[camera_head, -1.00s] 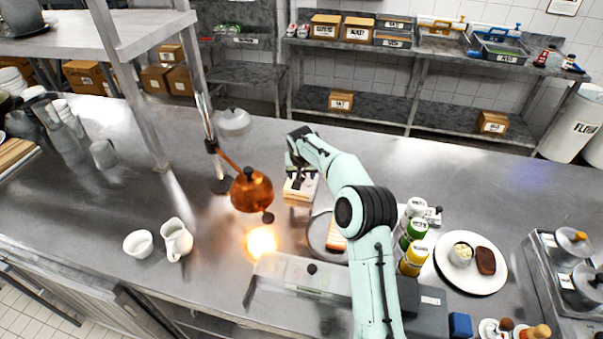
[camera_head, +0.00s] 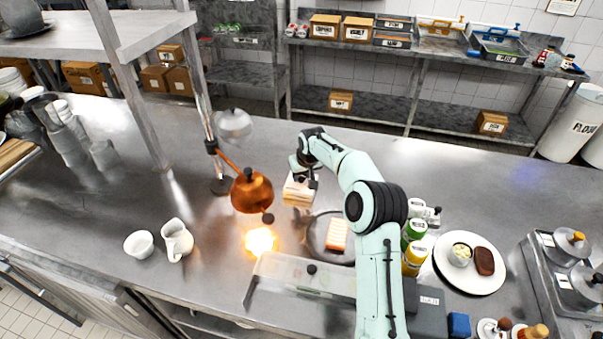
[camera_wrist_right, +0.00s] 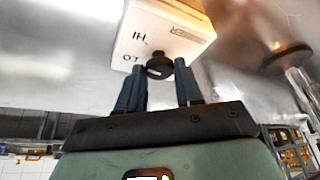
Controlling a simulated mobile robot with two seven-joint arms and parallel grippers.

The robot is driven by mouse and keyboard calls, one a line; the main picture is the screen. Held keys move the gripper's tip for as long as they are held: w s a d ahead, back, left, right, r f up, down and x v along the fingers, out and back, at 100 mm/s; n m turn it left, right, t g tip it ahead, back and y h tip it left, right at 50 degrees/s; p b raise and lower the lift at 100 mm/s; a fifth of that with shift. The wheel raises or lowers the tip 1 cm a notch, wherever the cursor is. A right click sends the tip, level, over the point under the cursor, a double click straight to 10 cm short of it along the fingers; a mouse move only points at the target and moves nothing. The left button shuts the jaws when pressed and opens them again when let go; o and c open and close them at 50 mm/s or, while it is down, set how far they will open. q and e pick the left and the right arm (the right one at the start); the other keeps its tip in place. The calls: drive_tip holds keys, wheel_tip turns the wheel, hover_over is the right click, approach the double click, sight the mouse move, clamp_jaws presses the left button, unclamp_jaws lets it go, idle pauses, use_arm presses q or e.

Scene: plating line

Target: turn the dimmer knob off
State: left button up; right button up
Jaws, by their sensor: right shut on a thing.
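The dimmer is a white box (camera_wrist_right: 165,22) with dark "HI" and "LO"-like lettering and a round black knob (camera_wrist_right: 160,67) on its face. In the head view the pale box (camera_head: 297,194) stands on the steel counter, right of the copper heat lamp (camera_head: 252,191). The lamp is lit, with a bright orange glow under it. My right gripper (camera_head: 307,179) is at the box; in the right wrist view its two dark fingers (camera_wrist_right: 160,78) are shut on the knob, one on each side. The knob's exact setting is hard to read. My left gripper is not in view.
A dark round plate (camera_head: 318,241) with food lies in front of the box, beside my right arm. Several bottles (camera_head: 413,233) and a white plate (camera_head: 447,279) are further right. A white jug (camera_head: 177,240) and bowl (camera_head: 139,243) stand at left.

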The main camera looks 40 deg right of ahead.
drive_tip(key=n, duration=0.2)
drive_tip(key=n+y, duration=0.2)
drive_tip(key=n, duration=0.1)
drive_tip(key=shift+d+n, duration=0.3)
drive_tip(key=n+y, duration=0.1)
drive_tip(key=n, duration=0.1)
drive_tip(key=n+y, duration=0.1)
drive_tip(key=n, duration=0.2)
drive_tip(key=shift+w+d+g, duration=0.1)
drive_tip(key=shift+g, duration=0.2)
drive_tip(key=o, duration=1)
drive_tip(key=shift+o, duration=0.2)
drive_tip(key=v, duration=0.7)
drive_tip(key=shift+r, duration=0.2)
